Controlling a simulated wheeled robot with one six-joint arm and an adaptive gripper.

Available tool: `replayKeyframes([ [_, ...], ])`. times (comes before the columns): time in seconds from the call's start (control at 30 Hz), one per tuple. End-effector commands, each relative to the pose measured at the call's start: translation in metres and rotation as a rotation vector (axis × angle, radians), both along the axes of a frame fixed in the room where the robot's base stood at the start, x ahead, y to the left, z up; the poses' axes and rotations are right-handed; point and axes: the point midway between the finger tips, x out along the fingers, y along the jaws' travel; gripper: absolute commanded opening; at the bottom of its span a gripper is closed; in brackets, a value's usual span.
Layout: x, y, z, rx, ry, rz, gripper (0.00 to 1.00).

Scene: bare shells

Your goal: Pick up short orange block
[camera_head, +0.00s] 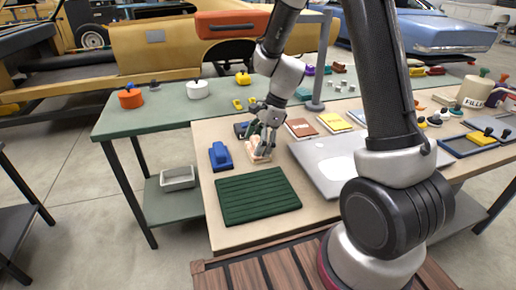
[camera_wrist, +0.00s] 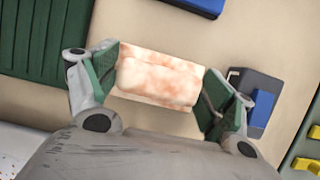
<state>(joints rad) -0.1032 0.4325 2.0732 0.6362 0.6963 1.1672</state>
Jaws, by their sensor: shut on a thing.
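A short block (camera_wrist: 158,78), mottled pale orange and cream, sits between the two fingers of my gripper (camera_wrist: 155,85) in the wrist view. The green-padded fingers touch its left and right ends, and the gripper is shut on it. In the head view my gripper (camera_head: 263,147) points down at the tan table, and the block (camera_head: 256,158) shows partly behind the fingers. I cannot tell whether the block rests on the table or is slightly raised.
A blue object (camera_head: 220,157) lies left of the block. A green ribbed mat (camera_head: 258,198) lies in front. A dark box with a blue part (camera_wrist: 250,92) is close beside the right finger.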

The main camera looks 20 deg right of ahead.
Motion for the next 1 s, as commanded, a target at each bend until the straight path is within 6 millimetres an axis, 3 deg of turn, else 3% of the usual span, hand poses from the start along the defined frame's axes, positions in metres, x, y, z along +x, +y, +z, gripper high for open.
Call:
replayKeyframes([
  [0.13, 0.0, 0.0, 0.002, -0.001, 0.0, 0.0, 0.51],
  [0.2, 0.0, 0.0, 0.011, -0.001, -0.003, 0.001, 0.35],
  [0.6, 0.0, 0.0, 0.088, 0.0, -0.001, 0.001, 0.35],
  [0.97, 0.0, 0.0, 0.099, -0.001, 0.001, -0.001, 0.35],
  [1.0, 0.0, 0.0, 0.099, -0.001, 0.001, -0.001, 0.73],
])
